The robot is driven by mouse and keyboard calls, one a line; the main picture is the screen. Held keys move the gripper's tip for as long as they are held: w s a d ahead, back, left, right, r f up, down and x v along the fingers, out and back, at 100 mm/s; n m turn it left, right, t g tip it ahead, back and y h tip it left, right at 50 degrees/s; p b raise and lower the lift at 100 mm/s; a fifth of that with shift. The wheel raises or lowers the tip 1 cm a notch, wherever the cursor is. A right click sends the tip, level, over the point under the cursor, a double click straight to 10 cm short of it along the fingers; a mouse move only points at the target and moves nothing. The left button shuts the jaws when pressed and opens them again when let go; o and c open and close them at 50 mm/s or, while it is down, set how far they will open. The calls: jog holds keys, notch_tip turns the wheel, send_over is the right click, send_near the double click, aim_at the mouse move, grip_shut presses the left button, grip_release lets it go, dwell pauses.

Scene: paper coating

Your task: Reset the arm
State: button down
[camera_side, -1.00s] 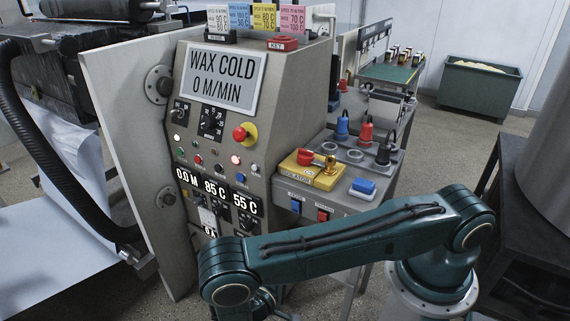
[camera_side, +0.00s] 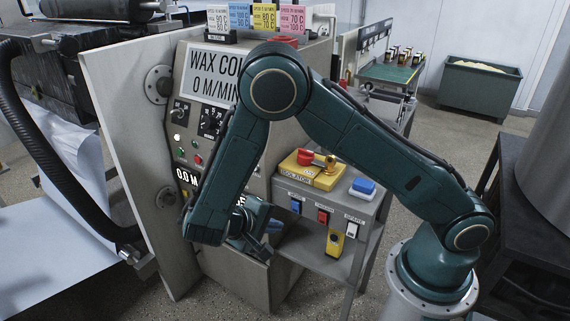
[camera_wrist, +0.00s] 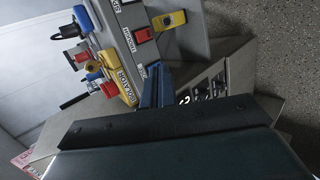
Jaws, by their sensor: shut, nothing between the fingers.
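My gripper (camera_side: 264,247) is low in front of the control cabinet (camera_side: 240,281), beside the left end of the grey side stand. It is shut and empty. Its blue-grey fingers (camera_wrist: 155,86) show in the wrist view, apart from the isolator. My raised arm bends at a high elbow and hides part of the WAX COLD, 0 M/MIN sign (camera_side: 206,76) and much of the cabinet's panel.
The side stand holds a yellow isolator with a red knob (camera_side: 312,170) and a blue button (camera_side: 363,187). Coloured cards (camera_side: 240,18) stand on the cabinet. A black hose (camera_side: 50,160) hangs at left. A dark table (camera_side: 515,190) stands at right.

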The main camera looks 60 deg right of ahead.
notch_tip(320, 180, up, 10)
jog(key=d+t+y, duration=0.1)
jog(key=d+y, duration=0.1)
jog(key=y, duration=0.2)
jog(key=s+d+r+n+t+y, duration=0.1)
jog(key=s+r+t+y, duration=0.4)
jog(key=s+r, duration=1)
jog(key=shift+s+d+r+n+t+y, duration=0.25)
jog(key=shift+s+n+t+y, duration=0.15)
jog(key=shift+s+t, duration=0.4)
